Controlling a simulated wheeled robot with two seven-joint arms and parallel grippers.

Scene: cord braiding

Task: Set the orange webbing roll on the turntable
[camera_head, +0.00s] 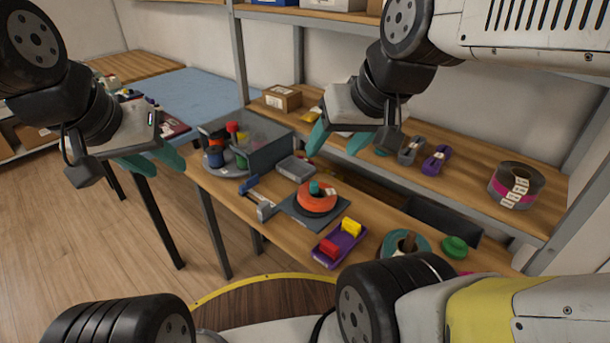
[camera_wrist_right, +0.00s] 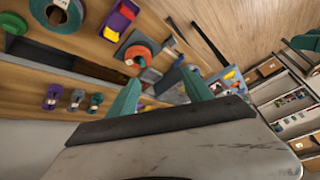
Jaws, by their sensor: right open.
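The orange webbing roll (camera_head: 318,203) lies flat on a dark square plate (camera_head: 298,212) on the bench, with a teal piece at its centre. It also shows in the right wrist view (camera_wrist_right: 138,53). My left gripper (camera_head: 165,168) is open and empty, left of the turntable.
A blue-handled tool (camera_head: 259,200) lies between turntable and roll. A purple tray (camera_head: 340,243) with red and yellow blocks and a teal roll (camera_head: 388,245) are to the right. A small grey tray (camera_head: 296,167) lies behind. The raised shelf holds a large tape roll (camera_head: 515,187).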

